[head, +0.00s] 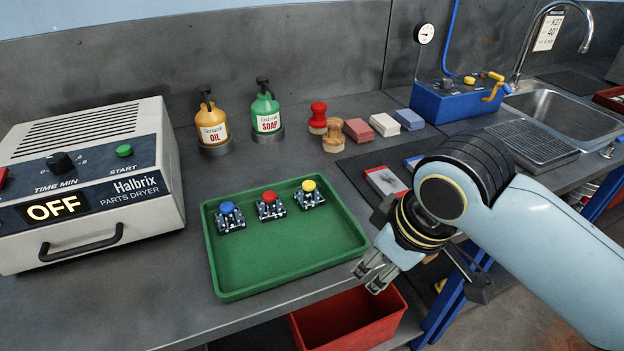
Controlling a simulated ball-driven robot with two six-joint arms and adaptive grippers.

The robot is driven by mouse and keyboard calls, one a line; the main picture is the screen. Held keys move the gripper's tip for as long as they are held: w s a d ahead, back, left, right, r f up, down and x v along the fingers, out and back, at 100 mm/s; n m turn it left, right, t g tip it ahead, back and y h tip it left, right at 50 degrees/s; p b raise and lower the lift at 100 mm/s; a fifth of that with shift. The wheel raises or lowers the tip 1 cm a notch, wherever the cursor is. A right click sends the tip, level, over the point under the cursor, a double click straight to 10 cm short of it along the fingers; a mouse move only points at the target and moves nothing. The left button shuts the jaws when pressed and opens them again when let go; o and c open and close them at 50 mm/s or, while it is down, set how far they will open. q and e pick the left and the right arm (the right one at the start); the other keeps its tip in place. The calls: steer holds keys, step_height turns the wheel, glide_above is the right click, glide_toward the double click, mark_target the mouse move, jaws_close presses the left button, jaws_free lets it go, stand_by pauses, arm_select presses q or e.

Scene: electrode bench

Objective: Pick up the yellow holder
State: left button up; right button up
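The yellow holder (309,196) is a small dark speckled block with a round yellow knob on top. In the head view it sits at the back right inside the green tray (265,283). A similar red-knobbed holder (270,206) and a blue-knobbed holder (230,219) stand to its left in a row. My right gripper (370,277) is at the tray's front right corner, apart from the yellow holder and pointing down-left. Its fingers look parted with nothing between them. My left gripper is not in view.
A parts dryer (95,165) stands left of the tray. Oil (212,128) and soap (266,116) bottles, brushes and coloured blocks (384,124) are behind it. A red bin (345,325) is below the bench's front edge. A sink (560,108) is at the right.

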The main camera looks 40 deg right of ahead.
steer(key=w+r+n, duration=0.1)
steer(key=w, duration=0.2)
steer(key=w+d, duration=0.1)
steer(key=w, duration=0.2)
steer(key=w+r+n+y, duration=0.1)
steer(key=w, duration=0.2)
steer(key=shift+w+d+r+n, duration=0.3)
steer(key=n+y, duration=0.1)
steer(key=n, duration=0.1)
glide_toward(311, 184)
steer(key=shift+g, duration=0.3)
steer(key=x, duration=0.4)
steer(key=shift+w+f+p, duration=0.15)
steer(key=shift+w+p, duration=0.15)
steer(key=shift+w, duration=0.15)
steer(key=shift+p+x, duration=0.35)
steer(key=shift+x, duration=2.45)
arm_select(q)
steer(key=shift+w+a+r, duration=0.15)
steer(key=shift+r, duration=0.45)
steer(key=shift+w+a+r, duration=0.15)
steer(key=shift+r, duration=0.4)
arm_select(e)
steer(key=shift+s+a, duration=0.1)
steer(key=shift+s, duration=0.05)
jaws_close()
